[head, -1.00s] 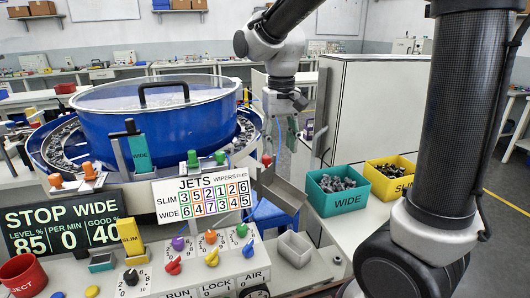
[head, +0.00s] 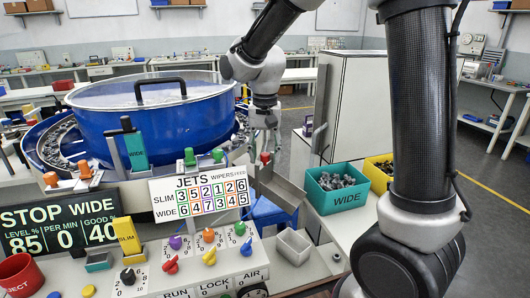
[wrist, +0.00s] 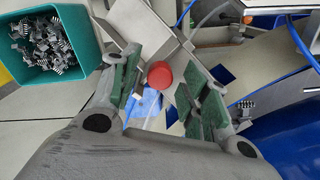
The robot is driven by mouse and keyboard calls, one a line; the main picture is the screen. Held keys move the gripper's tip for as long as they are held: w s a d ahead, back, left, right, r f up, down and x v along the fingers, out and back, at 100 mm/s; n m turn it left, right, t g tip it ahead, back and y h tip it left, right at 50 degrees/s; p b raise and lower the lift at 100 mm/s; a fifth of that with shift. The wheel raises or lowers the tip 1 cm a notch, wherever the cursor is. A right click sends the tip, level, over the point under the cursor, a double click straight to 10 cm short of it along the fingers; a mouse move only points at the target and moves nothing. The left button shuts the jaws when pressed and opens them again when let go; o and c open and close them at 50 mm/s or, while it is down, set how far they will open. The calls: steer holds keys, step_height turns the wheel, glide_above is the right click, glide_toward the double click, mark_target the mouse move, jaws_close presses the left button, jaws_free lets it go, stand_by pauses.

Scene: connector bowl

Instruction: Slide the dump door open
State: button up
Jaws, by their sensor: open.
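A small red knob (head: 265,157) stands beside the grey metal chute (head: 278,187) at the right of the blue bowl. In the wrist view the round red knob (wrist: 160,75) appears between my two green-padded fingers. My gripper (head: 265,138) points down, just above the knob in the head view. Its fingers (wrist: 160,92) are apart with a gap on both sides of the knob, and nothing is held. The door panel itself is not clearly told apart from the chute's grey sheet metal.
The blue bowl (head: 150,125) with its clear lid stands left of my gripper. A teal WIDE bin (head: 345,201) of parts and a yellow bin (head: 379,176) are at the right. An empty grey tray (head: 294,247) is in front, and a tall white cabinet (head: 350,110) stands behind.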

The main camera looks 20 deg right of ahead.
jaws_close()
step_height(320, 180, up, 4)
steer(key=shift+r, duration=0.4)
jaws_free()
